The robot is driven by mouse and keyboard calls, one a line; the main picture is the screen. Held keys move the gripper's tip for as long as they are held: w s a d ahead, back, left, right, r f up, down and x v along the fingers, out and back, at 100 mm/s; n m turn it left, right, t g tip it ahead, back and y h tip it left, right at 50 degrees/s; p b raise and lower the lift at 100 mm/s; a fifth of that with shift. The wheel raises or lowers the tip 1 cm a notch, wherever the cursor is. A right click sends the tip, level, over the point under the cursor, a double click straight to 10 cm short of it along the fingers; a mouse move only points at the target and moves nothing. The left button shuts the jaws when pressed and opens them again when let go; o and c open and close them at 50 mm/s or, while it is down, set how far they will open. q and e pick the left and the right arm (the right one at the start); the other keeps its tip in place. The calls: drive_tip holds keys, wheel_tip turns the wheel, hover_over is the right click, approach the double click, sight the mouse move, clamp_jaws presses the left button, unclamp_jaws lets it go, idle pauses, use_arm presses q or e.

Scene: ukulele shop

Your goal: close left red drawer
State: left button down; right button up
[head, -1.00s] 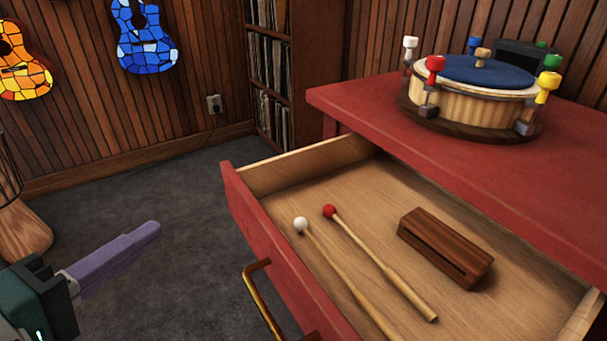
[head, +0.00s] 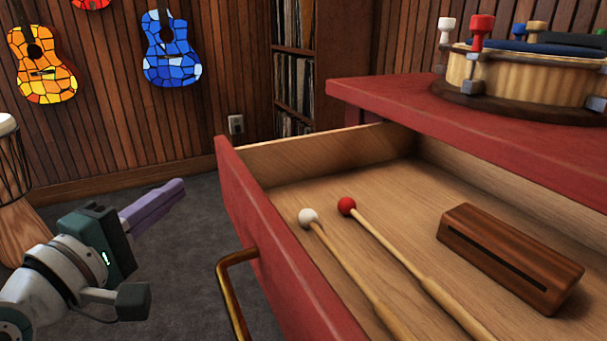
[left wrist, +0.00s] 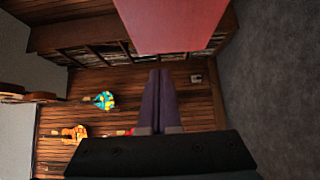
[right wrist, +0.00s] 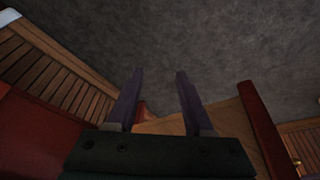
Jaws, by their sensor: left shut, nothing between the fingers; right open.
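The red drawer (head: 262,225) stands pulled out of the red cabinet (head: 480,125), its open inside facing up. A brass handle (head: 228,285) is on its front. Two mallets, one white-headed (head: 345,265) and one red-headed (head: 390,250), and a brown wood block (head: 510,255) lie in it. My left gripper (head: 165,198) is shut and empty, left of the drawer front and apart from it. In the left wrist view its purple fingers (left wrist: 158,75) are together, with a red panel (left wrist: 172,22) beyond. My right gripper (right wrist: 155,75) is open and empty; it does not show in the head view.
A round drum-like instrument (head: 520,80) with coloured knobs stands on the cabinet top. A djembe (head: 15,190) stands at the far left. Guitars hang on the wood wall, and a record shelf (head: 293,75) stands behind. Grey carpet left of the drawer is clear.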

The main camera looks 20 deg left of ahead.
sight(222, 172)
use_arm(q)
drive_tip(key=shift+w+d+b, duration=0.1)
drive_tip(key=shift+w+d, duration=0.3)
drive_tip(key=shift+w, duration=0.35)
drive_tip(key=shift+w+d+b, duration=0.1)
drive_tip(key=shift+w+d, duration=0.35)
drive_tip(key=shift+w, duration=0.3)
drive_tip(key=shift+w+d+b, duration=0.1)
drive_tip(key=shift+w+d, duration=0.3)
drive_tip(key=shift+w, duration=0.35)
